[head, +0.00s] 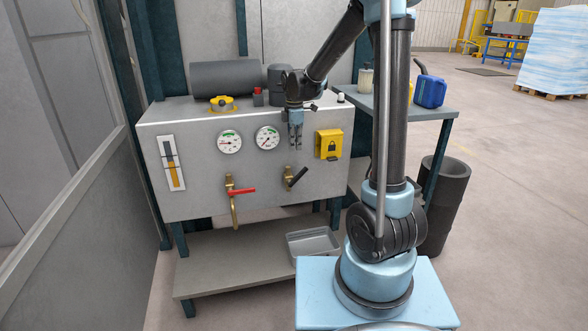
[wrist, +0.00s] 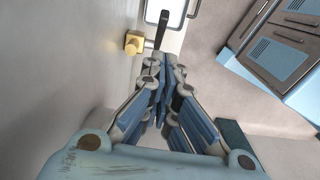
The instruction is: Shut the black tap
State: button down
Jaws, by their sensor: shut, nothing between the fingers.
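The black tap (head: 297,177) is on the front of the grey cabinet, below the right gauge. Its black lever slants up to the right from a brass body. My gripper (head: 295,147) points down in front of the panel, above the tap, with a small gap between them. In the wrist view the fingers (wrist: 167,62) are together and empty. The black lever (wrist: 161,30) lies just beyond the fingertips, with the brass body (wrist: 134,42) to its left. I cannot tell whether the fingertips touch the lever.
A red-handled tap (head: 241,191) is to the left on the same panel. Two gauges (head: 267,138) and a yellow lock box (head: 328,144) flank my gripper. A grey tray (head: 312,243) sits on the shelf below. The space in front of the panel is clear.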

aim_at(297, 175)
jog(key=shift+w+a+f, duration=0.1)
jog(key=shift+f, duration=2.5)
jog(key=shift+w+a+f, duration=0.1)
jog(key=shift+f, duration=2.5)
jog(key=shift+w+d+f, duration=0.1)
jog(key=shift+w+d, duration=0.05)
jog(key=shift+d, duration=0.45)
